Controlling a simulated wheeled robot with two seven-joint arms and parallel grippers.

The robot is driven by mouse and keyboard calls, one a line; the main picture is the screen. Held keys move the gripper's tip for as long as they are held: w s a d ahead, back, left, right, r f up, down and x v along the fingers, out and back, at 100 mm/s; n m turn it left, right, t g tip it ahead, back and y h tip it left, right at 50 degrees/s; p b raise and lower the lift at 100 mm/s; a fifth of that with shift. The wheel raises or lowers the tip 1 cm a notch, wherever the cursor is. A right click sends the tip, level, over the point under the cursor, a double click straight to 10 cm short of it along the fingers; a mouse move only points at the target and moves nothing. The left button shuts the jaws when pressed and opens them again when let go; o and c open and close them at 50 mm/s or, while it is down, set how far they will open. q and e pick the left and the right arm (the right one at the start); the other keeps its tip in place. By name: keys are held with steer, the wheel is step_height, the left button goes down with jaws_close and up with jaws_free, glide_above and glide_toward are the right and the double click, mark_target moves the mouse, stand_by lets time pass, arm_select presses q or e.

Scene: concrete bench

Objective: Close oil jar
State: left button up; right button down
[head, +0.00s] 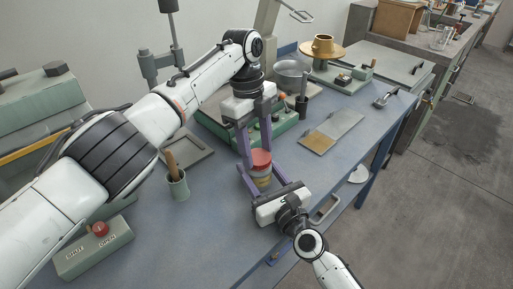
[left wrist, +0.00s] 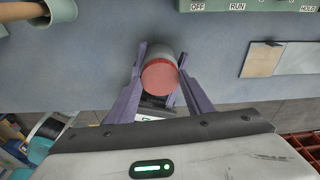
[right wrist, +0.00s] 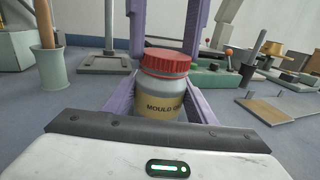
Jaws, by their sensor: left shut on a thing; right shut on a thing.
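The oil jar (head: 262,181) is a grey jar with a tan label reading "MOULD O…", standing upright near the bench's front edge. Its red lid (head: 261,158) sits on top and looks level in the right wrist view (right wrist: 167,61). My left gripper (head: 260,162) reaches down from above, its purple fingers shut on the lid from both sides. In the left wrist view the lid (left wrist: 159,76) shows between those fingers. My right gripper (right wrist: 160,92) is shut around the jar body from the front, below the lid. I cannot tell how tightly the lid is seated.
A green pot (head: 178,187) with a brush stands left of the jar. A green SHUT/OPEN box (head: 95,248) with a red button is at the front left. A green machine base (head: 287,127) lies behind, and a flat metal plate (head: 344,123) to the right.

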arm_select(q)
steer(key=shift+m, duration=0.4)
steer(key=o, duration=1)
steer(key=shift+r, duration=0.15)
step_height(320, 180, up, 4)
steer(key=shift+r, duration=0.1)
steer(key=shift+c, duration=0.4)
